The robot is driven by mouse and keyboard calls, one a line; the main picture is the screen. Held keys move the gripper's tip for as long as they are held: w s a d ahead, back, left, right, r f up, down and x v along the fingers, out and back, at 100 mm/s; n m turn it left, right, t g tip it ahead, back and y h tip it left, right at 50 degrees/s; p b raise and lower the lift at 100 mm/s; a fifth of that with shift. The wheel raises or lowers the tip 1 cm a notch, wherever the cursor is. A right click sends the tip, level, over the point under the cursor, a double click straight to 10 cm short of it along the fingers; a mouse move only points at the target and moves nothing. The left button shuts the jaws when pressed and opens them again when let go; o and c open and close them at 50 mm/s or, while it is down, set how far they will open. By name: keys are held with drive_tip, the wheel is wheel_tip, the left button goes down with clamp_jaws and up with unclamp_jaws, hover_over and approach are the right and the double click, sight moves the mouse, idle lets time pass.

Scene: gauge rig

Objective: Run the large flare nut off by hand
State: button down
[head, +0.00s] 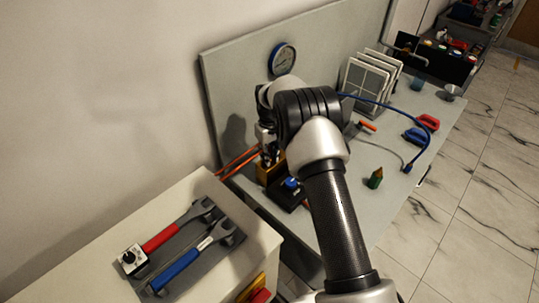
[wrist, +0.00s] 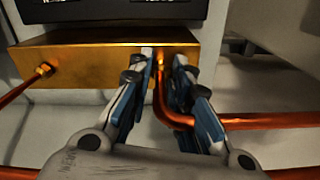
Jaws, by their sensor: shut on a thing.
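In the wrist view my gripper (wrist: 164,60) has its two blue-lined fingers on either side of the large flare nut, at the front face of the brass block (wrist: 95,62). The fingers hide most of the nut. A copper pipe (wrist: 170,118) comes out between the fingers, bends and runs to the right. A smaller brass nut (wrist: 43,70) with another copper pipe (wrist: 20,91) is on the block's left. In the head view the brass block (head: 270,172) is partly hidden by my arm, and my gripper's fingertips are hard to make out.
A round gauge (head: 283,58) is on the grey back panel (head: 235,85). Red and blue wrenches (head: 165,238) (head: 175,270) lie on a grey mat on the side cabinet. A blue hose (head: 385,107), white filter panels (head: 368,80) and a green object (head: 375,178) are on the bench.

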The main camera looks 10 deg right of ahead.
drive_tip(key=shift+n, duration=0.7)
drive_tip(key=c, duration=1.5)
unclamp_jaws()
wheel_tip(320, 180, up, 12)
drive_tip(key=shift+r, duration=0.1)
